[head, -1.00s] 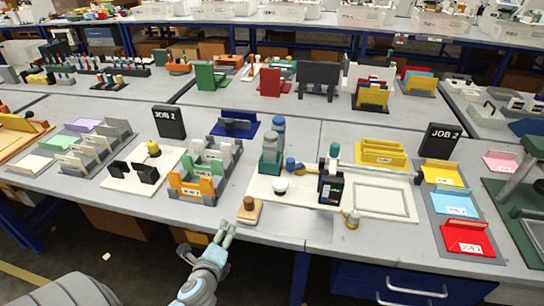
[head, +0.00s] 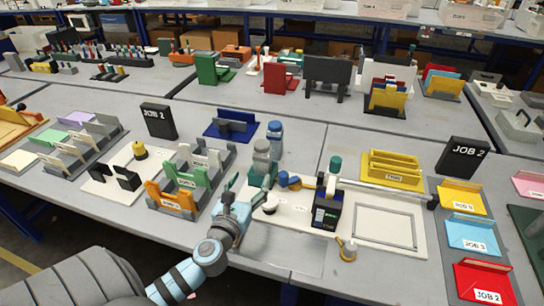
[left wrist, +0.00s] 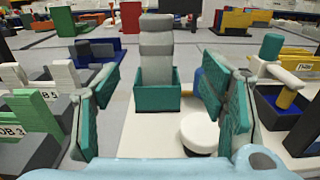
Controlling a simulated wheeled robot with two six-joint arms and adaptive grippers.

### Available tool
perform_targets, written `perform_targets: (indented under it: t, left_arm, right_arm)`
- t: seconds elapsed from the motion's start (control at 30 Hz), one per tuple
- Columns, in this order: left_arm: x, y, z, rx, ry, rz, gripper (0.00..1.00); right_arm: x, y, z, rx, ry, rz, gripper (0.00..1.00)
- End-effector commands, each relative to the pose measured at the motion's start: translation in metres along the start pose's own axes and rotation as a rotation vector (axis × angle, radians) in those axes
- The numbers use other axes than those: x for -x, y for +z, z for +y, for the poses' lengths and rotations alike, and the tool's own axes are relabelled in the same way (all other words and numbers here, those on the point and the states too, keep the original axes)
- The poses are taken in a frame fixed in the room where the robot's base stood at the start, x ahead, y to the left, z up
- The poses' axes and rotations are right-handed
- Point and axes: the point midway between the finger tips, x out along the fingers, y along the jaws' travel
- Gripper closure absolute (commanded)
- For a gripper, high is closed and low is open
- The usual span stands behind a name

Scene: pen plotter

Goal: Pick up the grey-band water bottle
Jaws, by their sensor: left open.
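The grey-banded bottle (head: 262,156) stands upright in a teal square holder on the white plotter board. In the left wrist view the bottle (left wrist: 156,50) is straight ahead, its lower part inside the teal holder (left wrist: 156,97). A blue-grey bottle (head: 275,138) stands just behind it in the head view. My left gripper (head: 246,188) is in front of the holder. In the left wrist view its open fingers (left wrist: 160,85) appear to either side of the bottle and holder, with nothing between them held. My right gripper is not in view.
A white round knob (left wrist: 198,132) is close in front of the right finger. The black plotter carriage (head: 326,208) stands to the right. The green and orange JOB racks (head: 180,190) are close on the left.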

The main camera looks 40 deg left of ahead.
Motion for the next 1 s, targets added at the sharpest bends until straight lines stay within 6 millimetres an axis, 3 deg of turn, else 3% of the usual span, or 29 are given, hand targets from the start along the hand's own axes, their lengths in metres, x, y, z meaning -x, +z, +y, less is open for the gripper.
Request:
perform_targets:
  t: [0.3,0.47,0.63,0.73,0.9,1.0]
  left_arm:
    - [-0.071,0.001,0.003,0.003,0.005,-0.002,0.35]
    - [-0.090,0.001,0.001,0.004,0.003,-0.001,0.35]
    - [-0.123,0.000,0.001,0.004,0.003,-0.001,0.35]
    - [-0.134,0.000,0.000,0.005,0.001,0.001,0.35]
    - [-0.135,0.001,0.000,0.004,0.000,0.001,0.35]
    - [-0.135,0.001,0.000,0.004,0.000,0.001,0.48]
  right_arm:
    - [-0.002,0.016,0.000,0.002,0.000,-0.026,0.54]
    - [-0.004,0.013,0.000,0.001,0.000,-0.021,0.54]
    - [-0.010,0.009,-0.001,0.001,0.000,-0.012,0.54]
    - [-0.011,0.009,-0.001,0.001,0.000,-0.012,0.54]
    - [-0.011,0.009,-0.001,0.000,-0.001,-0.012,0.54]
    - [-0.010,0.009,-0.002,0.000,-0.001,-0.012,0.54]
